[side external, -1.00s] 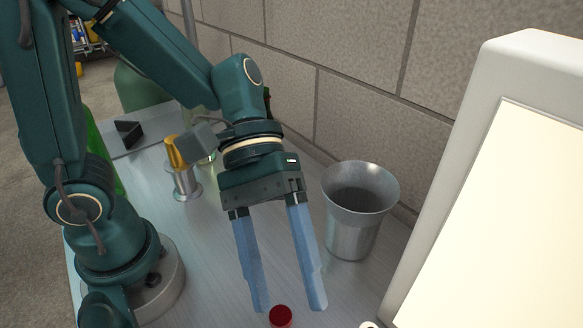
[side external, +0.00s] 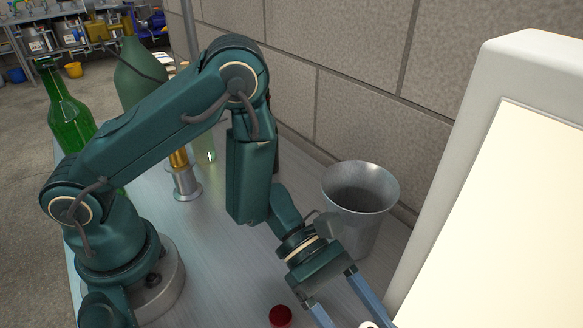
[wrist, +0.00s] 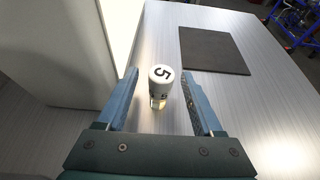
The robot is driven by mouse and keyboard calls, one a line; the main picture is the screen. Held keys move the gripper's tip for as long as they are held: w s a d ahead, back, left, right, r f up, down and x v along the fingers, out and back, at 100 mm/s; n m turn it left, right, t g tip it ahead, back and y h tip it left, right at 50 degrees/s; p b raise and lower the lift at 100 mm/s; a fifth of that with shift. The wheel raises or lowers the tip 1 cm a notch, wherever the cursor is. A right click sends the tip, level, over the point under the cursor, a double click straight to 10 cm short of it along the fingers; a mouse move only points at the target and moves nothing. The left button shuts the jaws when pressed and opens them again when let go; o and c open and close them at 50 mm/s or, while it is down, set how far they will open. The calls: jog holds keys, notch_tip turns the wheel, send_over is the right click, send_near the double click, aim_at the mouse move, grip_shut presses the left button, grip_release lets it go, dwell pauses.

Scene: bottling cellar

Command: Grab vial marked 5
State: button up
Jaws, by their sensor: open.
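The vial marked 5 (wrist: 161,74) has a white cap with a black 5 and stands upright on the table in the wrist view. My gripper (wrist: 160,88) is open, with one blue finger on each side of the vial and a gap on both sides. In the side external view my gripper (side external: 352,300) points down to the lower right, its fingertips cut off by the bottom edge. A small white ring-like top (side external: 368,325) shows near the fingers there; I cannot read a mark on it.
A metal bucket (side external: 360,187) stands behind my gripper. A red-topped item (side external: 281,316) is left of the fingers. A large white panel (side external: 500,180) stands at the right. A dark mat (wrist: 213,50) lies beyond the vial on open table.

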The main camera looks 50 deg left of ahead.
jog(key=shift+x, duration=1.55)
grip_shut()
jog(key=shift+r, duration=0.15)
